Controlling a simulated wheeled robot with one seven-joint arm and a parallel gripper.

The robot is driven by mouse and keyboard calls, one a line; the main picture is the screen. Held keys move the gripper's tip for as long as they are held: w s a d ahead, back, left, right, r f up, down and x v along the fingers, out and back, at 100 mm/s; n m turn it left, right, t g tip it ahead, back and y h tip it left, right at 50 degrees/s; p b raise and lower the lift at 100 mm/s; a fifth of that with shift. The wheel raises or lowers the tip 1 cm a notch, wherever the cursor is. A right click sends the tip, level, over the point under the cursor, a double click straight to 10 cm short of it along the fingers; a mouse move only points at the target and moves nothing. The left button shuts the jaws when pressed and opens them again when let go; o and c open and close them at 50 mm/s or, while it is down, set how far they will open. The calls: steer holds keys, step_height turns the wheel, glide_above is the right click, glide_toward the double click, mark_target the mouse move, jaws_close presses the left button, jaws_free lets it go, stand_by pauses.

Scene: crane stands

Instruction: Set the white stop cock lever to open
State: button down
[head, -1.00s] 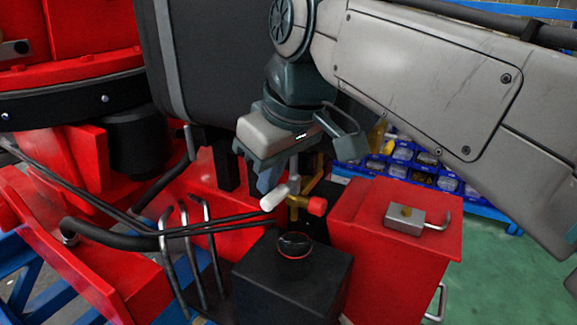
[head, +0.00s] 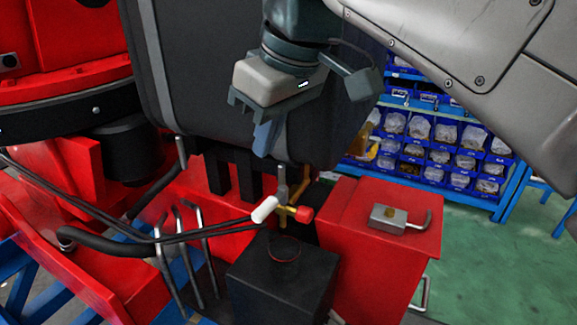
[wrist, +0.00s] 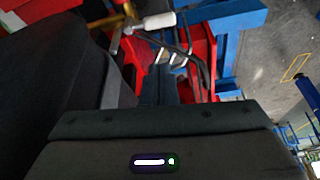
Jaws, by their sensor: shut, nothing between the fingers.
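The white stop cock lever (head: 264,209) sits on a small brass valve (head: 284,211) above the black box, its free end pointing down and left. A red knob or handle (head: 303,213) is on the valve's right side. The lever also shows near the top of the wrist view (wrist: 158,21). My gripper (head: 265,142) is shut and empty, pointing down. In the head view it appears above the lever, with a visible gap and no contact. The wrist view shows the blue-grey fingers (wrist: 186,88) pointing away from the camera.
A black box (head: 280,280) with a red-ringed dark knob stands below the valve. A red box (head: 375,255) with a metal latch (head: 398,218) is to the right. Black hoses (head: 130,237) and bent metal rods (head: 190,255) lie left. A large black housing (head: 215,85) is behind my gripper.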

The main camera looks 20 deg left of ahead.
mark_target(272, 202)
step_height(272, 202, down, 10)
steer(key=a+n+b, duration=0.1)
steer(key=a+b, duration=0.1)
steer(key=b, duration=0.3)
steer(key=shift+w+a+f+g, duration=0.25)
steer(key=shift+a+g, duration=0.05)
steer(key=shift+a, duration=0.05)
steer(key=shift+d, duration=0.15)
stand_by(0.4)
steer(key=shift+s+d+r, duration=0.1)
steer(key=shift+s+d, duration=0.1)
steer(key=shift+d, duration=0.25)
